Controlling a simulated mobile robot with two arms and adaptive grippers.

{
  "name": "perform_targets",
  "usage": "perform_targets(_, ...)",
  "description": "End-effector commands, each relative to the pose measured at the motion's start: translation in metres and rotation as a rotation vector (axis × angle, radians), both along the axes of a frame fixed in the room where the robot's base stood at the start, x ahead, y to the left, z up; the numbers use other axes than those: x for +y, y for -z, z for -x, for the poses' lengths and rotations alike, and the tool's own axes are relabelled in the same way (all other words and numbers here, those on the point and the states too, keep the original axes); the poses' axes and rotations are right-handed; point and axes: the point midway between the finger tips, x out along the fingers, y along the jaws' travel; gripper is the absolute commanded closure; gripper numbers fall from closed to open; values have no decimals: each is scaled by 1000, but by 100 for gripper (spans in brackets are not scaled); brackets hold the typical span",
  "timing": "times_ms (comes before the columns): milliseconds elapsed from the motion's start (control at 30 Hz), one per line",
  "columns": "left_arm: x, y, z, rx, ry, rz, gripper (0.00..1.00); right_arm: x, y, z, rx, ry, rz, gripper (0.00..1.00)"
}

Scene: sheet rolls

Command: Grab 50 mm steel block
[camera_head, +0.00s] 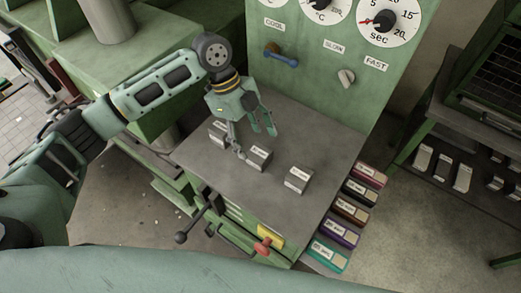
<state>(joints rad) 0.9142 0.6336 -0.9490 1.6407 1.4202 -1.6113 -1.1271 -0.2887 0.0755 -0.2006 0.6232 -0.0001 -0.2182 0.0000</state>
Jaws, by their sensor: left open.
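Three grey steel blocks with white labels stand on the grey worktop: a left block (217,131), a middle block (259,158) and a right block (298,179). The labels are too small to read surely, so I cannot tell which is the 50 mm one. My left gripper (256,142) is open and points down over the worktop. One finger is close to the left side of the middle block; the other is behind it. I cannot tell if they touch. The gripper partly hides the left block. My right gripper is not in view.
A green panel (315,85) with dials and knobs rises behind the worktop (330,145). Several coloured labelled blocks (352,212) line its right side. Levers (197,222) and a red knob (262,247) stick out in front. A dark shelf (440,190) with more blocks stands at right.

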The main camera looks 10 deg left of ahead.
Motion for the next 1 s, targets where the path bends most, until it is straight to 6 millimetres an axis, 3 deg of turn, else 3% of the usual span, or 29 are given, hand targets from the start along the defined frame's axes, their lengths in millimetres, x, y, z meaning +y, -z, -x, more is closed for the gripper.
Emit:
perform_targets(100,-6,11,4,4,2,0,34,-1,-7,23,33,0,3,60)
perform_targets(233,-15,28,7,5,1,0,34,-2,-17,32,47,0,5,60)
perform_targets(400,-21,47,9,2,1,-1,34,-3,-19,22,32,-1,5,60)
perform_targets(667,-21,50,9,0,1,0,35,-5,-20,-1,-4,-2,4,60)
perform_targets(1000,-21,50,9,0,1,-1,65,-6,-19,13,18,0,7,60)
